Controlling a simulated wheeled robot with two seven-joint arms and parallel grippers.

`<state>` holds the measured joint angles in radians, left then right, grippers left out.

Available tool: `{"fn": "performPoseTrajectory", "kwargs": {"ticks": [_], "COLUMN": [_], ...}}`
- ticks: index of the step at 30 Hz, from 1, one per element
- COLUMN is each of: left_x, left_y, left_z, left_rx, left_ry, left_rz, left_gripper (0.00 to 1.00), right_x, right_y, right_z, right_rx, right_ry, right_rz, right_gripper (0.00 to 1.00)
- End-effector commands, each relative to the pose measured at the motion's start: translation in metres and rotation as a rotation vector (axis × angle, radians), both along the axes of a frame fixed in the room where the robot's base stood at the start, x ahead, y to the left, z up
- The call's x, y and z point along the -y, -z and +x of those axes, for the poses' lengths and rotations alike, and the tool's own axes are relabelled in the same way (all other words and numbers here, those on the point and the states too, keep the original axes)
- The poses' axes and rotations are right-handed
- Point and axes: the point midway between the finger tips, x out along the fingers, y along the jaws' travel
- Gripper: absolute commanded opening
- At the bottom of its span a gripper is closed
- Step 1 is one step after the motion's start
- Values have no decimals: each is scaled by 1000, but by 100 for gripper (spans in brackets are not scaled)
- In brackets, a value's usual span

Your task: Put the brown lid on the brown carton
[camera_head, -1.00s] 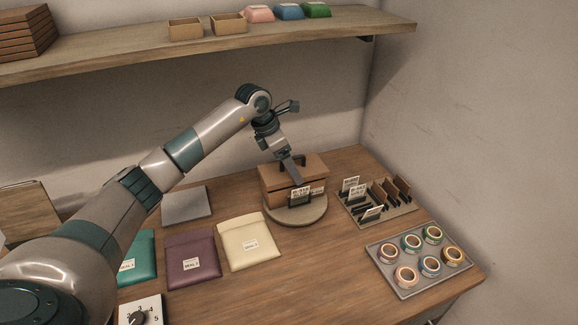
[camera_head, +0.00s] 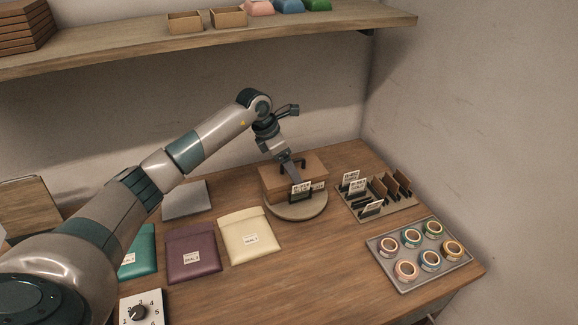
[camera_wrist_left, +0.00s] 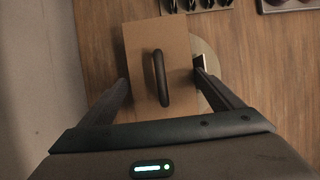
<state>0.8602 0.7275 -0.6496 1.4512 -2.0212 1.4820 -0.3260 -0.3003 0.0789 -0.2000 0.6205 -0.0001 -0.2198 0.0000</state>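The brown lid (camera_wrist_left: 146,40), with a dark arched handle (camera_wrist_left: 161,78), sits level on top of the brown carton (camera_head: 274,196) on a round turntable (camera_head: 310,212). I cannot make out a gap between them. My left gripper (camera_wrist_left: 160,72) is above the lid, one finger at each side edge, with the handle standing between the fingers. In the head view one finger comes down over the carton's front, near a small label stand (camera_head: 301,192). My right gripper is not in view.
A rack with cards and brown dividers (camera_head: 377,208) and a tray of tape rolls (camera_head: 405,283) stand right of the turntable. Cream (camera_head: 249,236), purple (camera_head: 193,253) and teal pouches (camera_head: 139,254) lie to the left. A grey pad (camera_head: 185,200) lies behind them. A shelf (camera_head: 330,30) hangs above.

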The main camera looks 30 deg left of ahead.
Motion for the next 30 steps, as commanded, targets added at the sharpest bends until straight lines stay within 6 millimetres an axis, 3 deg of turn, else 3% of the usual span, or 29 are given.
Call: {"fn": "performPoseTrajectory", "kwargs": {"ticks": [17,19,30], "left_x": [0,0,-15], "left_y": [-10,-15,-61], "left_z": [0,0,-15], "left_rx": [-1,-1,3], "left_ry": [0,-1,-1], "left_rz": [-1,-1,1], "left_gripper": [98,98,98], "right_x": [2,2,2], "right_y": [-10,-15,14], "right_z": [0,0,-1], "right_rx": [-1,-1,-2], "right_ry": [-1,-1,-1], "right_rz": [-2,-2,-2], "right_gripper": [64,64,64]}}
